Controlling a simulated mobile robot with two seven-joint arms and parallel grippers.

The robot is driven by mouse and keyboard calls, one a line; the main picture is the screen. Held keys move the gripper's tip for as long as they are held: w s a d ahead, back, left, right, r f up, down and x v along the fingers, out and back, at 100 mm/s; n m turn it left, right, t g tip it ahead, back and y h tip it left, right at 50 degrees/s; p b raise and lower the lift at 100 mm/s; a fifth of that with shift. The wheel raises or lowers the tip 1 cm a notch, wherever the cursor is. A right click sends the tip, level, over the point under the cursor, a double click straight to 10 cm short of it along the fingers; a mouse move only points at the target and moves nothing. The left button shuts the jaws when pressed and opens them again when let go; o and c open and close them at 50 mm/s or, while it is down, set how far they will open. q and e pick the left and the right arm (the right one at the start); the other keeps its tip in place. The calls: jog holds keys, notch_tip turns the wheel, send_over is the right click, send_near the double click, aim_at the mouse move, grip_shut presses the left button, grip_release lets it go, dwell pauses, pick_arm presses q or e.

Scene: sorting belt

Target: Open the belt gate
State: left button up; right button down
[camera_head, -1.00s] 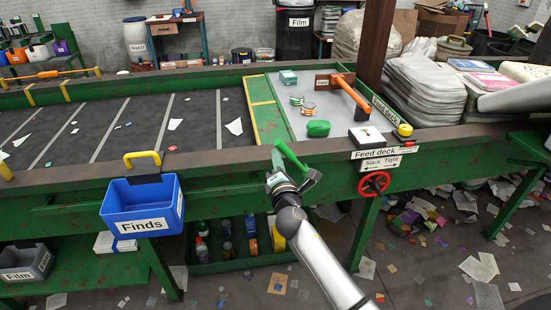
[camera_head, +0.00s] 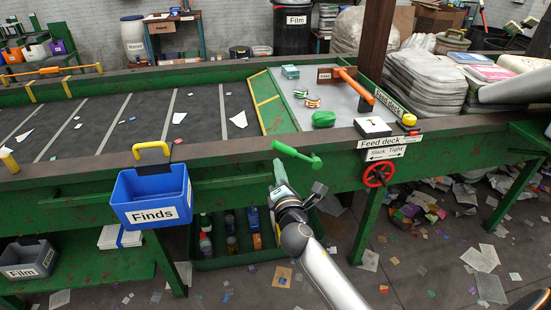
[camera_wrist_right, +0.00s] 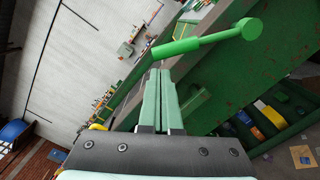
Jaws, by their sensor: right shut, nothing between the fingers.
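A green lever (camera_head: 297,155) sticks out at the front side of the belt frame, below the feed deck. In the right wrist view the lever (camera_wrist_right: 205,41) runs across above my fingers and ends at the right in a round knob. My right gripper (camera_head: 278,166) is shut and empty, its tips just below the lever's left end in the head view. The wrist view shows its fingers (camera_wrist_right: 160,85) pressed together; whether they touch the lever I cannot tell. A green panel with yellow lines (camera_head: 266,93) lies between belt and deck; I cannot tell if it is the gate.
A blue Finds bin (camera_head: 152,198) hangs on the frame left of my gripper. A red handwheel (camera_head: 379,174) sits to its right, under a Slack/Tight sign (camera_head: 385,154). Bottles stand in a green tray (camera_head: 207,264) below. The feed deck (camera_head: 345,98) holds several small items.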

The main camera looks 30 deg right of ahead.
jog(key=v, duration=0.5)
jog(key=shift+w+a, duration=0.1)
